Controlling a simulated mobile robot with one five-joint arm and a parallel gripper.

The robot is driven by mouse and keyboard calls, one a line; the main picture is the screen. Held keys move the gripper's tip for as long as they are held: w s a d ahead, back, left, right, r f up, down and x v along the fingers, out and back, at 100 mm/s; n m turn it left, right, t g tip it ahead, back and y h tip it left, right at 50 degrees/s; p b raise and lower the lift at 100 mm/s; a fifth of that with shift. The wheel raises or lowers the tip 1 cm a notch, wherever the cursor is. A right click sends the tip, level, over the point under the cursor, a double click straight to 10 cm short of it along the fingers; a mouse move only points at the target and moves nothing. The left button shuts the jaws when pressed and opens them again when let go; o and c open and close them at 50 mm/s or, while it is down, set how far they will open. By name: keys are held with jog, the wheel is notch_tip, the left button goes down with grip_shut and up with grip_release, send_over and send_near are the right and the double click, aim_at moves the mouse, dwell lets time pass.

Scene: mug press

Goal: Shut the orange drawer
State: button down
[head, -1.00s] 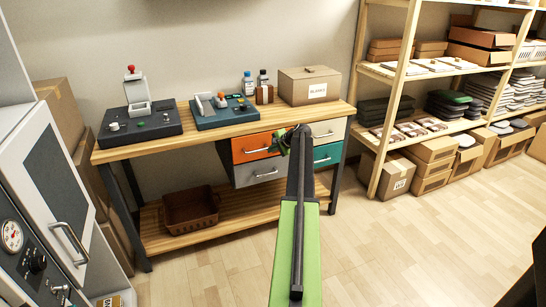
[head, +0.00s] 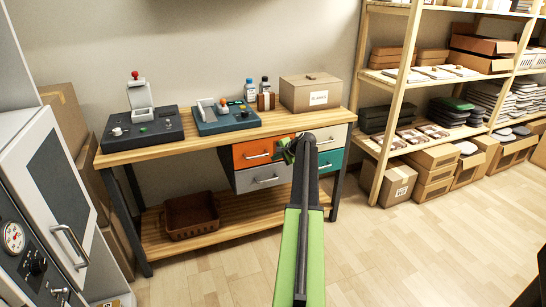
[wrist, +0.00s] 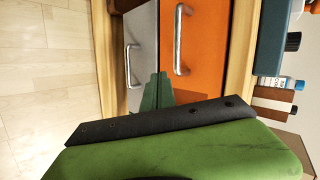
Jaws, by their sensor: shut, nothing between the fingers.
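The orange drawer (head: 252,151) is the upper left drawer under the wooden workbench, with a silver bar handle. Its front also fills the right of the wrist view (wrist: 205,60), with the handle left of centre on it. I cannot tell how far it stands out. My gripper (head: 286,151) is at the right end of the orange front, partly hidden by my arm. In the wrist view my green fingers (wrist: 155,92) are shut and empty, near the seam between the orange and grey fronts. I cannot tell whether they touch.
A grey drawer (head: 268,177) lies below, a cream drawer (head: 336,136) and a teal drawer (head: 331,160) to the right. The workbench top (head: 180,146) carries devices, bottles and a box (head: 311,92). A shelf rack stands at right, a cabinet at left. The front floor is clear.

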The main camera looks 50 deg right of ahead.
jog(key=p+v, duration=0.6)
jog(key=v, duration=0.4)
jog(key=shift+s+p, duration=0.3)
jog(key=shift+s, duration=0.25)
